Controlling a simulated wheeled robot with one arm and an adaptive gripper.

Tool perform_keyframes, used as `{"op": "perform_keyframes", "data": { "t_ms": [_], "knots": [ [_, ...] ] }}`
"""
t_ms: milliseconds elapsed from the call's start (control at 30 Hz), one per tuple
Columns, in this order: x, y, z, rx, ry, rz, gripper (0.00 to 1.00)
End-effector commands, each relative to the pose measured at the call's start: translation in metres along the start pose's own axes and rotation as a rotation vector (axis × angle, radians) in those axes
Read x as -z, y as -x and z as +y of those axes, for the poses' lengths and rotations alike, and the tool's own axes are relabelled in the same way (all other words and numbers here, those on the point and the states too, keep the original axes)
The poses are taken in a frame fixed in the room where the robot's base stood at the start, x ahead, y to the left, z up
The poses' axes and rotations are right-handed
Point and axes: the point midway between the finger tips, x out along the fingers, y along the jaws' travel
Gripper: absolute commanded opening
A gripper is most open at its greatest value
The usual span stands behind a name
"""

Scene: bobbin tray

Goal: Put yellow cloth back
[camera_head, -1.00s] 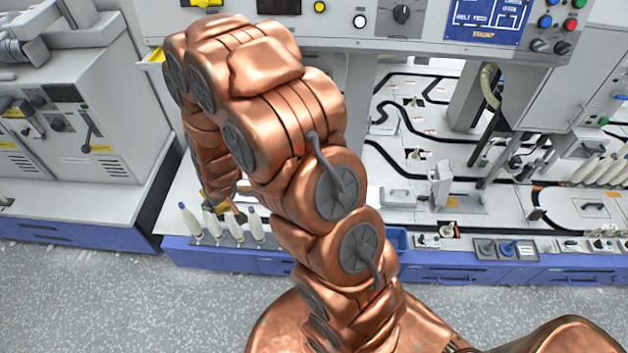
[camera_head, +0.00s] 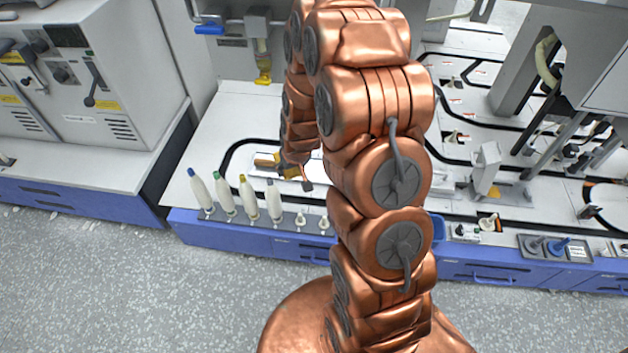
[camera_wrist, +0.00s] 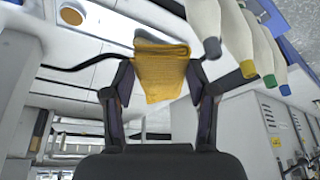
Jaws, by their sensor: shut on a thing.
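The yellow cloth (camera_wrist: 160,68) is a folded piece held between the two fingers of my gripper (camera_wrist: 160,80) in the wrist view. The fingers press on its left and right sides. In the head view my gripper (camera_head: 300,180) is mostly hidden behind my copper arm, low over the white machine deck behind the row of bobbins. A little yellow shows there, but I cannot tell whether it is the cloth or part of the gripper.
Several white bobbins with coloured tips (camera_head: 248,200) stand upright at the deck's front edge, left of my arm. They also show close to my gripper in the wrist view (camera_wrist: 235,40). A blue tray (camera_head: 438,228) is partly hidden by my arm. Bare deck (camera_head: 225,120) lies behind the bobbins.

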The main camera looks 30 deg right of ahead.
Motion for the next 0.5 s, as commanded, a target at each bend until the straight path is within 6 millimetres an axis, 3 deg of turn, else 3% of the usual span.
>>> {"op": "perform_keyframes", "data": {
  "t_ms": [33, 500],
  "knots": [
    [-0.009, -0.021, 0.01, -0.005, -0.012, 0.001, 0.29],
    [-0.051, -0.108, 0.084, -0.04, -0.093, 0.006, 0.29]
  ]
}}
